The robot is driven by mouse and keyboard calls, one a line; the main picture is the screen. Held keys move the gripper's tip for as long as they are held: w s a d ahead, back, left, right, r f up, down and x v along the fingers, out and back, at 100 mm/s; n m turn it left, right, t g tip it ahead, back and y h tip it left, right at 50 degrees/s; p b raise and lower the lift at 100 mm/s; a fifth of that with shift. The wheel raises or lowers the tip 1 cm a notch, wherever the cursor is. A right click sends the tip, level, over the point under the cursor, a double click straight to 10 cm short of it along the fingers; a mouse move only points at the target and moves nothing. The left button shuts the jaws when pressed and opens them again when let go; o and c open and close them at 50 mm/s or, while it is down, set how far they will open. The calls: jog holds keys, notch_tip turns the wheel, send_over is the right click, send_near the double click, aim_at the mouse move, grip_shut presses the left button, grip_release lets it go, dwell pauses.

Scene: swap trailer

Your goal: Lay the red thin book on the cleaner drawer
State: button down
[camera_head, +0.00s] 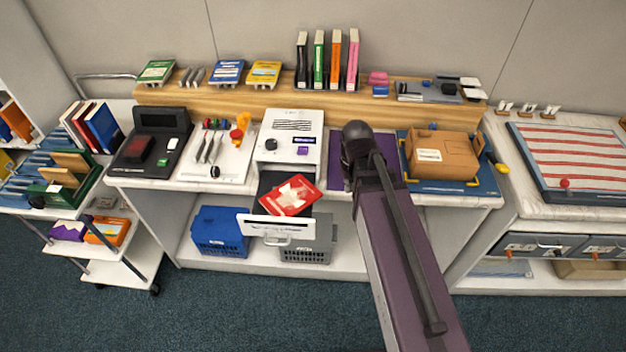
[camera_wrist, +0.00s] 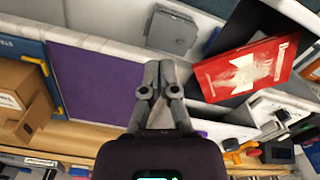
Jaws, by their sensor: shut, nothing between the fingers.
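The red thin book (camera_head: 287,194) lies askew over the dark, pulled-out drawer (camera_head: 285,228) of the white cleaner (camera_head: 291,143). Its white-patterned cover faces up. In the wrist view, the book (camera_wrist: 232,72) rests over the black drawer interior, partly across its edge; I cannot tell whether it lies fully flat. My gripper (camera_wrist: 159,92) is shut and empty, with the book apart from it to the right in that view. In the head view my arm hides the gripper's fingers.
A purple mat (camera_wrist: 93,80) lies on the counter beside the cleaner. A cardboard box (camera_head: 440,155) sits on a blue tray to the right. A blue crate (camera_head: 220,232) and a grey basket (camera_head: 308,252) stand on the lower shelf. Books stand on the wooden ledge (camera_head: 220,98).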

jog(key=s+d+m, duration=0.3)
jog(key=d, duration=0.3)
jog(key=shift+s, duration=0.15)
jog(key=shift+s, duration=0.1)
